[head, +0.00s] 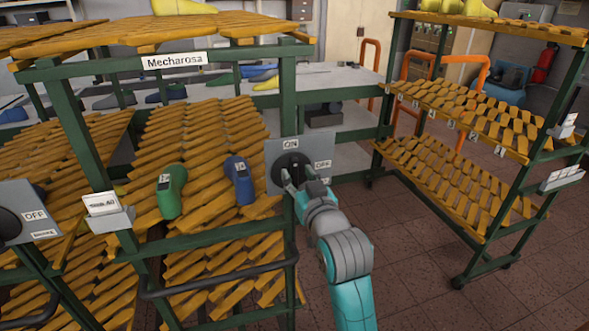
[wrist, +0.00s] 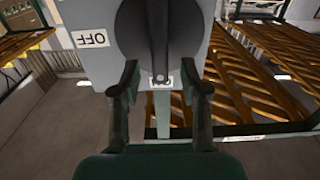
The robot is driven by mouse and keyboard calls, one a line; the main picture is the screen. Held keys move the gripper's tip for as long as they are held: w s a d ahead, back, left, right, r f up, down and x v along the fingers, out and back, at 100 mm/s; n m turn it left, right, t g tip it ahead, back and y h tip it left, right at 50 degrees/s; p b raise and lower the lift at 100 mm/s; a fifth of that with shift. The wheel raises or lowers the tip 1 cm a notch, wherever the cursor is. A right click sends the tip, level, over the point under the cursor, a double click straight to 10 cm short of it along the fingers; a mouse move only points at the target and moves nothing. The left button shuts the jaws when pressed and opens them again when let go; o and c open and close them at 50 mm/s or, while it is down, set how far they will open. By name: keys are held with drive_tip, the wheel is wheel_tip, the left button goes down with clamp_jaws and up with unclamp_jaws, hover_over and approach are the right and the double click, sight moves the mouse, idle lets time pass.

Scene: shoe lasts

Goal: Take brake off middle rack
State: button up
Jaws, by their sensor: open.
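The brake is a dark round knob (head: 291,164) on a grey panel (head: 276,184) at the right post of the middle rack (head: 290,100), which is labelled Mecharosa. The panel has an ON label above the knob and an OFF label to its right. In the wrist view the knob (wrist: 160,30) has a raised bar running toward a label partly hidden at its lower end; the upside-down OFF label is at left. My gripper (head: 296,181) is open just in front of the knob's lower part. In the wrist view its fingers (wrist: 160,72) stand either side of the bar, apart from it.
A green shoe last (head: 170,190) and a blue one (head: 239,181) lie on the middle rack's slatted shelf. Another rack (head: 460,120) stands at right, with tiled floor (head: 410,235) between. A second OFF panel (head: 25,212) is at far left. A dark rail (head: 220,280) crosses low in front.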

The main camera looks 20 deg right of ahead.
sight(295, 171)
drive_tip(key=shift+w, duration=1.8)
clamp_jaws()
